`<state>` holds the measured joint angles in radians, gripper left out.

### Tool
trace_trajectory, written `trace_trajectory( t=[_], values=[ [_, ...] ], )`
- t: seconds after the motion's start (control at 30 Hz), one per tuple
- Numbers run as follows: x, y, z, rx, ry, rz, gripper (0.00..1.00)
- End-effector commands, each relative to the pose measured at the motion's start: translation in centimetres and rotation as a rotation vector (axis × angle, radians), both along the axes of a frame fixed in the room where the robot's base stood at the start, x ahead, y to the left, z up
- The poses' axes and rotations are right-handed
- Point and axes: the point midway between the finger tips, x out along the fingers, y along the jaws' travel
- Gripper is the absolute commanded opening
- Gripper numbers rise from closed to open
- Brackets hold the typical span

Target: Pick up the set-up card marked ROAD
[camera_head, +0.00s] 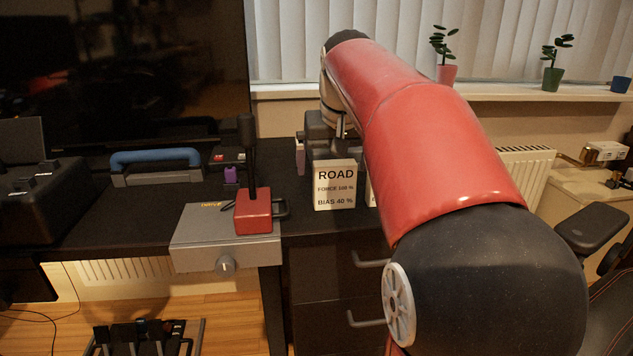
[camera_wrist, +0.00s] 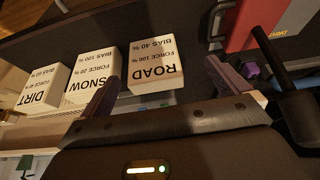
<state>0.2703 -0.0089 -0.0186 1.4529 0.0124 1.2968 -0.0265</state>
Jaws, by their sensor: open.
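The ROAD card (camera_head: 335,185) is a white block with black print, upright on the dark desk in the head view. In the wrist view the ROAD card (camera_wrist: 154,68) shows with its print upside down, framed between my fingers. My gripper (camera_wrist: 165,88) is open and empty, with a finger toward each side of the card. I cannot tell how far the fingers are from it. In the head view my arm hides most of the gripper. The SNOW card (camera_wrist: 93,80) and the DIRT card (camera_wrist: 42,87) stand in a row beside it in the wrist view.
A red block with a black lever (camera_head: 254,212) sits on a grey box (camera_head: 215,245), left of the ROAD card. A blue-handled item (camera_head: 155,160) lies further left. Potted plants (camera_head: 553,78) stand on the sill behind.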

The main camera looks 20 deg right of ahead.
Motion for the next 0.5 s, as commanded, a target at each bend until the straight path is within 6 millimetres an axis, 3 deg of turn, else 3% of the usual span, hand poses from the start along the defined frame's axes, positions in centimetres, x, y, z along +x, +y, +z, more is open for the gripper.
trace_trajectory(
  t=[0.1, 0.2, 0.5],
  values=[
    [1.8, -1.9, 0.8, 0.001, 0.007, -0.025, 1.0],
    [2.5, -2.5, 0.7, 0.001, 0.009, -0.032, 1.0],
    [3.8, -2.8, -2.3, 0.001, 0.011, -0.033, 1.0]
  ],
)
